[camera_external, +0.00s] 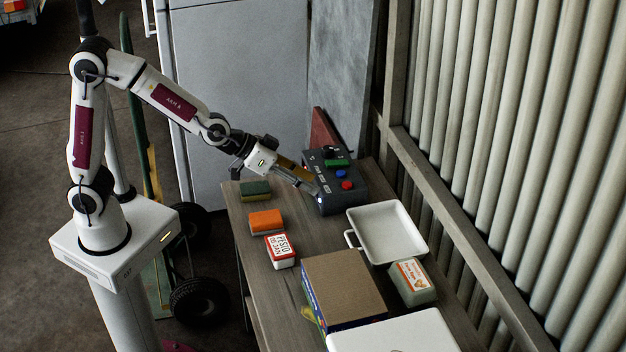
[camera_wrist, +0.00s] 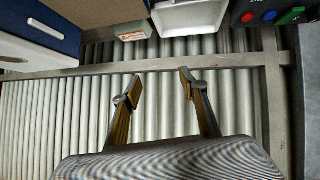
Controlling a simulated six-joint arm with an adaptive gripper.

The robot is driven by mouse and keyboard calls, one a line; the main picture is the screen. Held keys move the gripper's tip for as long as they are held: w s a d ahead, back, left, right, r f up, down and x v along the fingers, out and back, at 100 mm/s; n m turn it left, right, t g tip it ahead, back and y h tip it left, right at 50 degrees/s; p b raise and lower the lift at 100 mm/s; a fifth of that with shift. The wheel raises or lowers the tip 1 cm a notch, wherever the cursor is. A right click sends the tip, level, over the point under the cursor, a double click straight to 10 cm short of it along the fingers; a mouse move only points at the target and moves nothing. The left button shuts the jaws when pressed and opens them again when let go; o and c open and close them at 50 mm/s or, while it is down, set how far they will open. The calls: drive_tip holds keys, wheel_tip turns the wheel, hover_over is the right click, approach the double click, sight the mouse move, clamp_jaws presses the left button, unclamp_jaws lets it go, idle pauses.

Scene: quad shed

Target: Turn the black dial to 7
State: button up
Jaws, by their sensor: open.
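A dark grey control box (camera_external: 345,200) stands at the back of the bench in the external view. Its top carries a red button (camera_external: 347,185), a blue button (camera_external: 341,173) and a green switch (camera_external: 337,163). A small dark shape (camera_external: 329,151) at its far end may be the black dial; its setting is too small to read. My gripper (camera_external: 314,185) is open and empty, appearing at the box's left side; contact cannot be told. In the wrist view my gripper (camera_wrist: 161,82) has its fingers spread, with only the ribbed wall between them. The box (camera_wrist: 240,8) is cut off at the upper right there.
A white tray (camera_external: 408,254) stands just in front of the box, with a grey-green package (camera_external: 412,283) beside it. A brown-topped box (camera_external: 343,285), a red-and-white tin (camera_external: 280,250), an orange block (camera_external: 266,222) and a green sponge (camera_external: 255,189) are on the bench. A ribbed wall (camera_external: 530,150) bounds the right.

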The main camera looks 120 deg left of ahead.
drive_tip(key=a+f+n+g+y, duration=0.1)
drive_tip(key=a+f+n+y, duration=0.25)
drive_tip(key=a, duration=0.75)
drive_tip(key=n+g+y, duration=0.3)
drive_tip(key=g, duration=0.1)
approach(326, 150)
drive_tip(key=w+d, duration=0.1)
drive_tip(key=w, duration=0.2)
drive_tip(key=w+d+r, duration=0.1)
drive_tip(key=w, duration=0.1)
drive_tip(key=w+d+r, duration=0.1)
drive_tip(key=w, duration=0.2)
drive_tip(key=shift+w+d, duration=0.3)
drive_tip(key=shift+w, duration=0.05)
drive_tip(key=s+a+f+g, duration=0.1)
drive_tip(key=s, duration=0.1)
drive_tip(key=s+a+f+n+g+y, duration=0.1)
drive_tip(key=s+a, duration=0.1)
drive_tip(key=s+a+f, duration=0.2)
drive_tip(key=shift+s+a+n+g+y, duration=0.2)
drive_tip(key=shift+n+g+y, duration=0.05)
drive_tip(key=shift+g, duration=0.15)
drive_tip(key=shift+a, duration=0.1)
drive_tip(key=shift+x, duration=3.75)
drive_tip(key=shift+w, duration=0.1)
drive_tip(key=c, duration=1.1)
